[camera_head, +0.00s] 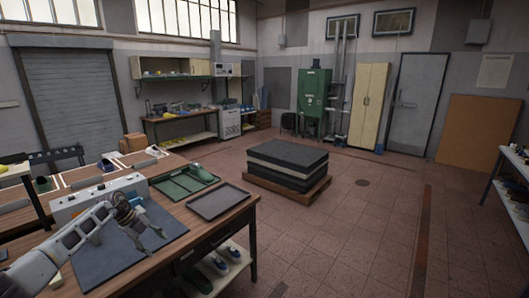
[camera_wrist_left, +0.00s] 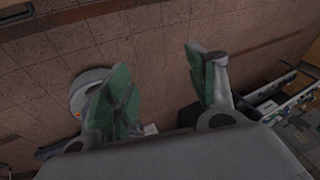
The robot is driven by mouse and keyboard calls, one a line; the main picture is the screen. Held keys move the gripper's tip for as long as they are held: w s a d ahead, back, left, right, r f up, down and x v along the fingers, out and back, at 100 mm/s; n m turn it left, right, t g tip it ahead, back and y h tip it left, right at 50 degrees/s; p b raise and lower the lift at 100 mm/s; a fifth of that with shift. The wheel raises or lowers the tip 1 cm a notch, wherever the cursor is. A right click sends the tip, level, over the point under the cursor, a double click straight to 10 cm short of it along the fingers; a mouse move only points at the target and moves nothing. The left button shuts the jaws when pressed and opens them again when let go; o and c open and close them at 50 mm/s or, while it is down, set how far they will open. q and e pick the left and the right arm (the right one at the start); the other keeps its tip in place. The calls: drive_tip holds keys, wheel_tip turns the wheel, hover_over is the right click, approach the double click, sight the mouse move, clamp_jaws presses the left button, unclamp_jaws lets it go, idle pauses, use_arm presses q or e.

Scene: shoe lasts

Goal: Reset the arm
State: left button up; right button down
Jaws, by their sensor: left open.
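My left arm comes in from the lower left in the head view. Its gripper (camera_head: 148,226) is over the dark blue mat (camera_head: 105,262) on the wooden workbench. In the left wrist view my left gripper (camera_wrist_left: 162,85) shows two green-padded fingers spread apart with nothing between them. Tiled floor shows beyond the fingers. My right arm and gripper are not in view.
A white control box (camera_head: 82,201) stands behind the arm. A green tray (camera_head: 170,190) with a green item and an empty dark tray (camera_head: 219,204) lie to the right. Shoe lasts (camera_head: 217,264) sit on the lower shelf. A dark stack (camera_head: 285,155) rests on a pallet; open floor surrounds it.

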use_arm(q)
drive_tip(key=d+f+n+t+h+b, duration=0.1)
drive_tip(key=d+f+n+t+h, duration=0.3)
drive_tip(key=d+f, duration=1.2)
drive_tip(key=s+f+n+t+y, duration=0.1)
drive_tip(key=s+f+n+t, duration=0.1)
drive_tip(key=s+f, duration=0.35)
drive_tip(key=s+f+n+t+y, duration=0.1)
drive_tip(key=s+f+n, duration=0.15)
drive_tip(key=f, duration=0.55)
drive_tip(key=s+f+n+t, duration=0.2)
drive_tip(key=s+f+n, duration=0.1)
drive_tip(key=f, duration=0.4)
drive_tip(key=s+a+f+n+g+y+b, duration=0.1)
drive_tip(key=s+f+n+g+y, duration=0.15)
drive_tip(key=s+f, duration=0.9)
drive_tip(key=s+a+f+n+g+y+b, duration=0.1)
drive_tip(key=s+f+n+y, duration=0.25)
drive_tip(key=s+f, duration=0.75)
drive_tip(key=s+d+f+n+g, duration=0.1)
drive_tip(key=s+f+n+g, duration=0.1)
drive_tip(key=s, duration=1.3)
drive_tip(key=s+d+f+n+g, duration=0.1)
drive_tip(key=s+g, duration=0.3)
drive_tip(key=s, duration=1.2)
drive_tip(key=shift+s+d+f+n+y, duration=0.15)
drive_tip(key=shift+d+f+n+y, duration=0.25)
drive_tip(key=shift+f+n, duration=0.25)
